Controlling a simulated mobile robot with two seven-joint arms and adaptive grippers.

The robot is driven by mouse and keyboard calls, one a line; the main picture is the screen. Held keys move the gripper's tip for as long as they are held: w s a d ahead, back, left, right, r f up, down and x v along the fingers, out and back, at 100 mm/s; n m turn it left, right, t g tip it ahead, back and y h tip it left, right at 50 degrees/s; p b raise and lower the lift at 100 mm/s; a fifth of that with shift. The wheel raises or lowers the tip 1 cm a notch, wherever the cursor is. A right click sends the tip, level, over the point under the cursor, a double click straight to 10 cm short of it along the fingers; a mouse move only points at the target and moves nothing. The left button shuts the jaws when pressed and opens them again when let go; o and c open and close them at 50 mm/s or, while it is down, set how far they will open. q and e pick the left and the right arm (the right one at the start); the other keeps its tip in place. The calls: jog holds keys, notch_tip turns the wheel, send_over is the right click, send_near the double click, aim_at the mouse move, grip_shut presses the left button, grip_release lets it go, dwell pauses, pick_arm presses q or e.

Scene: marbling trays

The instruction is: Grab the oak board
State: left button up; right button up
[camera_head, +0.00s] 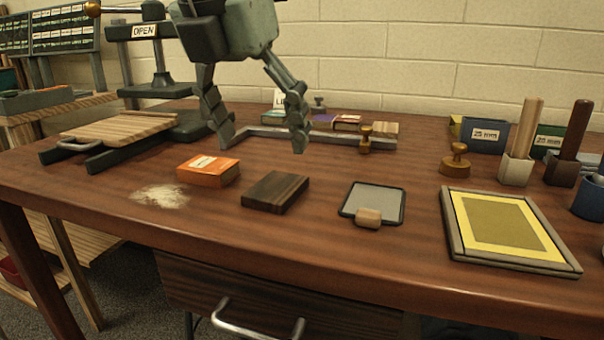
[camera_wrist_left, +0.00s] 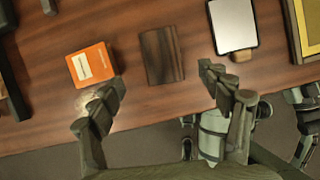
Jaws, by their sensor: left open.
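My left gripper (camera_head: 262,143) is open and empty, fingers pointing down, above the table behind a dark brown wooden block (camera_head: 275,192). In the left wrist view the block (camera_wrist_left: 162,55) shows whole, between and beyond the spread fingertips (camera_wrist_left: 162,78), and nothing touches it. The block lies flat, with dark streaked grain. A pale slatted wooden board (camera_head: 122,128) lies on the press bed at the left. A small pale wood block (camera_head: 385,128) lies further back. I cannot tell for sure which piece is oak.
An orange box (camera_head: 208,170) stands just left of the dark block, with pale powder (camera_head: 160,196) before it. A grey plate with a wooden grip (camera_head: 374,202) lies to the right. A yellow-framed tray (camera_head: 455,222) is further right. A metal bar frame (camera_head: 340,138) lies behind.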

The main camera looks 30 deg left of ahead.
aim_at(276, 186)
pick_arm(q)
jog(key=shift+w+f, duration=0.2)
jog(key=shift+f, duration=0.25)
jog(key=x, duration=0.5)
jog(key=shift+s+d+f+b, duration=0.15)
jog(key=shift+s+f+b, duration=0.1)
jog(key=shift+f+b, duration=0.1)
jog(key=shift+w+f, duration=0.3)
jog(key=shift+f, duration=0.15)
pick_arm(e)
jog(key=shift+t+y, duration=0.7)
jog(key=shift+t, duration=0.2)
jog(key=a+r, duration=0.2)
jog(key=r, duration=0.1)
jog(key=shift+w+r, duration=0.2)
jog(key=shift+r, duration=0.05)
pick_arm(q)
jog(key=shift+c, duration=0.5)
jog(key=c, duration=1.1)
jog(key=shift+r, duration=0.1)
jog(key=shift+c, duration=0.2)
